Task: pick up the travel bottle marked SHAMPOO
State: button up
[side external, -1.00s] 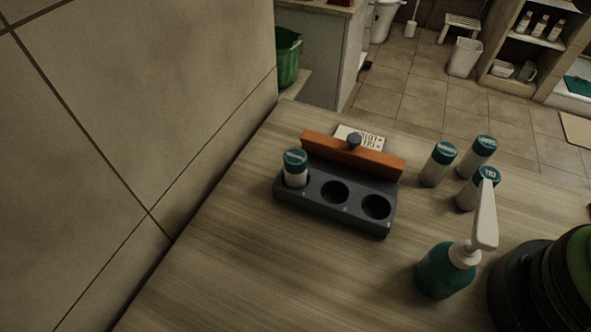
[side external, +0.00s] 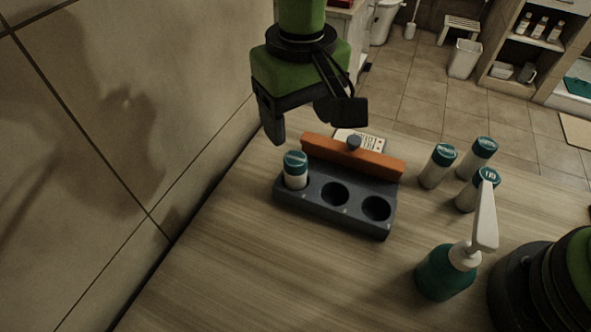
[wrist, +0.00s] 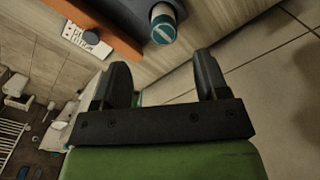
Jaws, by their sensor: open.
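A white travel bottle with a teal cap (side external: 295,160) stands in the left hole of a dark rack (side external: 333,213); its cap lettering is too small to read. Three similar bottles stand on the counter at right: a left one (side external: 437,167), a back one (side external: 478,158) and a front one (side external: 468,197), partly behind the pump. I cannot tell which cap says SHAMPOO. My gripper (side external: 310,122) is open and empty, above and behind the rack's left end. In the wrist view the racked bottle's cap (wrist: 163,28) shows beyond my open gripper (wrist: 162,68).
The rack has an orange back board (side external: 352,155) and two empty holes. A card (side external: 362,140) lies behind it. A teal pump bottle (side external: 446,272) with a white nozzle stands front right. A tiled wall (side external: 120,130) rises at left. The front counter is clear.

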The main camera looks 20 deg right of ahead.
aim_at(296, 159)
jog(key=f, duration=0.9)
jog(key=shift+w+a, duration=0.15)
jog(key=shift+a, duration=0.1)
jog(key=shift+r, duration=0.1)
jog(key=c, duration=1)
